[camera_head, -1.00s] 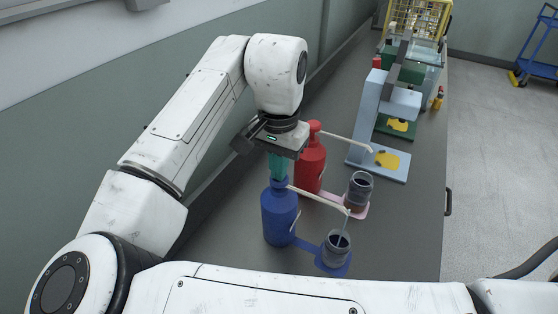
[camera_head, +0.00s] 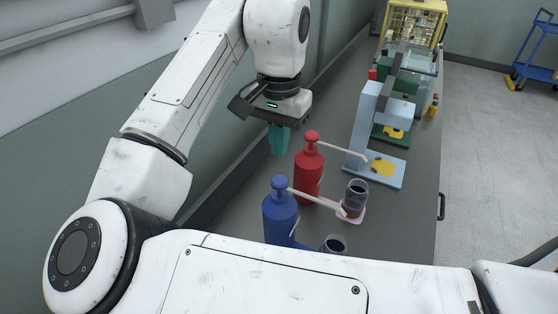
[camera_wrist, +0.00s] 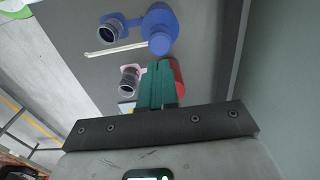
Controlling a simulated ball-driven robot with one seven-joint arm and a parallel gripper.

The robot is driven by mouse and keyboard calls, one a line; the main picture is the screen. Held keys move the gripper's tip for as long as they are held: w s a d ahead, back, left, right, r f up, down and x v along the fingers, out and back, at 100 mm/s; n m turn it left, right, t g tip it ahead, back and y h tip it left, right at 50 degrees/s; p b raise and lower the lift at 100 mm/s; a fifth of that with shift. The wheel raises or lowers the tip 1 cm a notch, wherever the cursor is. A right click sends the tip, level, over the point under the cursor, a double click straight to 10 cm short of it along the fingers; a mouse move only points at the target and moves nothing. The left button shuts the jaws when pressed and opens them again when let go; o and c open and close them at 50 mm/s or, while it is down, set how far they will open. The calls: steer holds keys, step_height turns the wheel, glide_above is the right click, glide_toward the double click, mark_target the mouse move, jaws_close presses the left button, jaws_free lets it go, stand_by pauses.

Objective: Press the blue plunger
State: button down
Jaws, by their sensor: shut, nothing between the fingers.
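The blue pump bottle (camera_head: 280,219) stands on the bench with its blue plunger (camera_head: 279,182) on top and a pale spout reaching right. In the wrist view the blue plunger (camera_wrist: 159,42) shows from above, just beyond the fingertips and apart from them. My gripper (camera_head: 279,151), with teal fingers, is shut and empty. It hangs above and behind the blue bottle, beside the red bottle, touching neither in view. It also shows in the wrist view (camera_wrist: 158,68). The lower part of the blue bottle is hidden by my body in the head view.
A red pump bottle (camera_head: 308,178) stands behind the blue one. A dark jar (camera_head: 356,195) stands on a pink base, and another jar (camera_head: 335,243) is by the blue bottle. A light blue press (camera_head: 365,130) stands further back. The wall runs along the left.

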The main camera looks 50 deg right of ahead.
steer(key=shift+a+r, duration=0.1)
steer(key=shift+r, duration=2.25)
